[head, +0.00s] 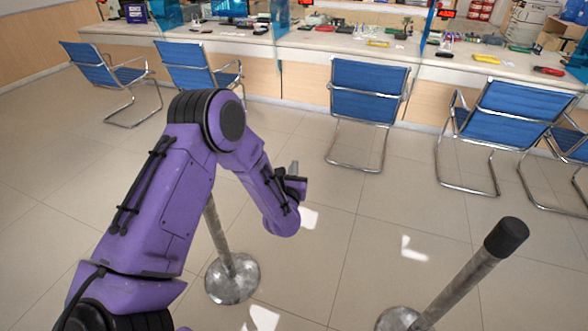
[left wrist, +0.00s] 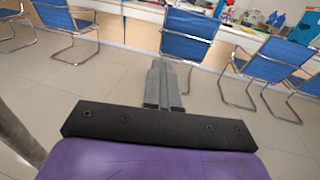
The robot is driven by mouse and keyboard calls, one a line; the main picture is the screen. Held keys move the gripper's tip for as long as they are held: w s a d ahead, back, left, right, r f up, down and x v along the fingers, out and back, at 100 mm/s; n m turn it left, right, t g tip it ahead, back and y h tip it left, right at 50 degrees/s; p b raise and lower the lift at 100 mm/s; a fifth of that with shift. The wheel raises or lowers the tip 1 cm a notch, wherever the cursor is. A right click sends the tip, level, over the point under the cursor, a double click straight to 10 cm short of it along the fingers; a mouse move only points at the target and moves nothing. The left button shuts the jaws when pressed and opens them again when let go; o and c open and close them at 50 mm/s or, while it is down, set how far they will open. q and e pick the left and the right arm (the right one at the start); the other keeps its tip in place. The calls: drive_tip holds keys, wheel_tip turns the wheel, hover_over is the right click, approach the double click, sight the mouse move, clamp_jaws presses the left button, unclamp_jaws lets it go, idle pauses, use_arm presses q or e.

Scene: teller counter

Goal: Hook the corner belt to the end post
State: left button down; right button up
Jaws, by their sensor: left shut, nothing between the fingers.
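One metal post with a black top (head: 507,237) stands at the lower right of the head view, with part of its round base (head: 400,318) showing. A second post (head: 217,240) stands behind my left arm on a round metal base (head: 232,278); its upper part is hidden by the arm. I cannot tell which is the end post. No belt shows in either view. My left gripper (head: 294,167) is to the right of the second post's top region. In the left wrist view its fingers (left wrist: 163,88) are together and empty. My right gripper is not in view.
Blue chairs with metal frames (head: 367,92) stand in a row before the long counter (head: 340,42). The counter holds a monitor (head: 233,8) and small items. The tiled floor between the two posts and the chairs is clear. A post's blurred shaft (left wrist: 18,133) shows at the wrist view's left edge.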

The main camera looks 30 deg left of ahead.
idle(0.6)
use_arm(q)
drive_tip(key=c, duration=1.2)
unclamp_jaws()
drive_tip(key=b+v, duration=0.3)
drive_tip(key=v, duration=0.7)
drive_tip(key=shift+s+d+b, duration=0.1)
drive_tip(key=shift+s+b, duration=0.15)
drive_tip(key=shift+b, duration=0.1)
